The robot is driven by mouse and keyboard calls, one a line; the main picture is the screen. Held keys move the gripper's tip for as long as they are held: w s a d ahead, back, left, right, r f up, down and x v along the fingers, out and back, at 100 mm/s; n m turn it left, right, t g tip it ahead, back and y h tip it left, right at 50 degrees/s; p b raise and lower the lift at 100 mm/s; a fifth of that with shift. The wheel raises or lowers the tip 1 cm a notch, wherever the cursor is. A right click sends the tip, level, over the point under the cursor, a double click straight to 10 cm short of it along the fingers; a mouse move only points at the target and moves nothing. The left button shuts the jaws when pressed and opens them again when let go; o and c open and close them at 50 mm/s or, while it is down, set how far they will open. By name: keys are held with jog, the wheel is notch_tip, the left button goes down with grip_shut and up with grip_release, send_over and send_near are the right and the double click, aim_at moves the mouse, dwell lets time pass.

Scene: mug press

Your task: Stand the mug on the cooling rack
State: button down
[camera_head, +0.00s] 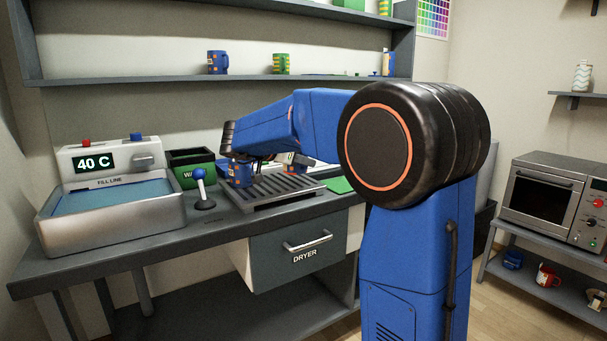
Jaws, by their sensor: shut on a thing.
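A blue mug with orange marks (239,173) is at the left end of the grey slatted cooling rack (290,187) on the counter. My gripper (252,163) reaches in from the right and is shut on this mug at its upper part. The mug looks upright. I cannot tell whether its base touches the rack. The arm hides part of the mug's top and the area behind it. Another small blue and orange item (297,159) shows under my arm at the rack's far side, partly hidden.
A basin with a 40 C display (110,210) stands at the left. A dryer drawer (297,250) is below. Mugs stand on the shelf (240,78) above.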

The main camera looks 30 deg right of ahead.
jog(key=shift+f, duration=1.8)
jog(key=shift+f, duration=0.1)
jog(key=c, duration=1.9)
grip_release()
jog(key=shift+o, duration=0.2)
jog(key=shift+a+r, duration=0.2)
jog(key=shift+a, duration=0.1)
jog(key=v, duration=1.1)
jog(key=shift+s+a, duration=0.15)
jog(key=shift+a, duration=0.05)
jog(key=shift+r, duration=0.1)
